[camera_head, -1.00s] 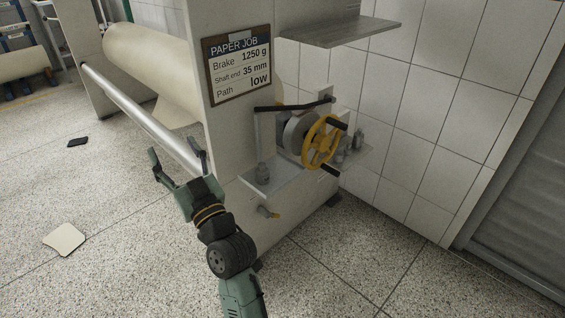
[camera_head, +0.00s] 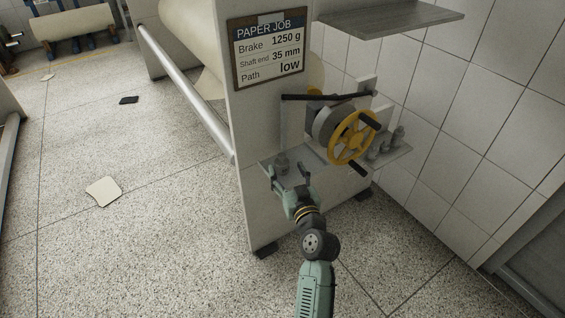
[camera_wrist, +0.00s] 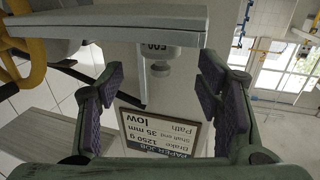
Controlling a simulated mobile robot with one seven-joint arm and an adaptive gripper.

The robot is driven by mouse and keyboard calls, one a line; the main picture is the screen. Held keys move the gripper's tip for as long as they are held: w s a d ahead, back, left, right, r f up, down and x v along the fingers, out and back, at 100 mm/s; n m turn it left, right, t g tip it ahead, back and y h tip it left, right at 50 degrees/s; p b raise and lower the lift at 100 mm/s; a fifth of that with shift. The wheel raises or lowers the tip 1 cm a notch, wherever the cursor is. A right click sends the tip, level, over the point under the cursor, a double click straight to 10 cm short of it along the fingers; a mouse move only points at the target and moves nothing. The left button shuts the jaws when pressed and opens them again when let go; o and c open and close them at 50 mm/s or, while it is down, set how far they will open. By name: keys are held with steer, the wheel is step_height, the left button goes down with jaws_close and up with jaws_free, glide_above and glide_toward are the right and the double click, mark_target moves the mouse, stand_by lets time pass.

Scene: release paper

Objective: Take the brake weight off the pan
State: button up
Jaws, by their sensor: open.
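A grey weight (camera_head: 282,161) stands on the left end of a flat grey plate (camera_head: 311,156) below the brake lever. In the wrist view, which is upside down, the weight (camera_wrist: 155,50) is marked 500 and has a small knob, and the plate (camera_wrist: 110,17) shows beyond it. A thin rod (camera_head: 284,120) runs from the lever down to the weight's area. My gripper (camera_head: 289,174) is open and empty, just in front of the weight. In the wrist view the weight's knob lies between the two spread fingers (camera_wrist: 162,74), seemingly untouched.
Several other grey weights (camera_head: 386,148) stand on a ledge to the right, behind the yellow handwheel (camera_head: 352,137). The black lever (camera_head: 326,97) crosses above the plate. The job card (camera_head: 268,48) reads Brake 1250 g. A shelf (camera_head: 392,18) juts out higher up.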

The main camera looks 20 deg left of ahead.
mark_target(282, 162)
steer(key=p+x, duration=0.1)
steer(key=x, duration=0.3)
steer(key=shift+w+a+p, duration=0.1)
steer(key=shift+a+p, duration=0.05)
steer(key=shift+p, duration=0.2)
steer(key=shift+w+a+f, duration=0.15)
steer(key=shift+w+a, duration=0.15)
steer(key=shift+w, duration=0.2)
steer(key=shift+c, duration=0.5)
jaws_close()
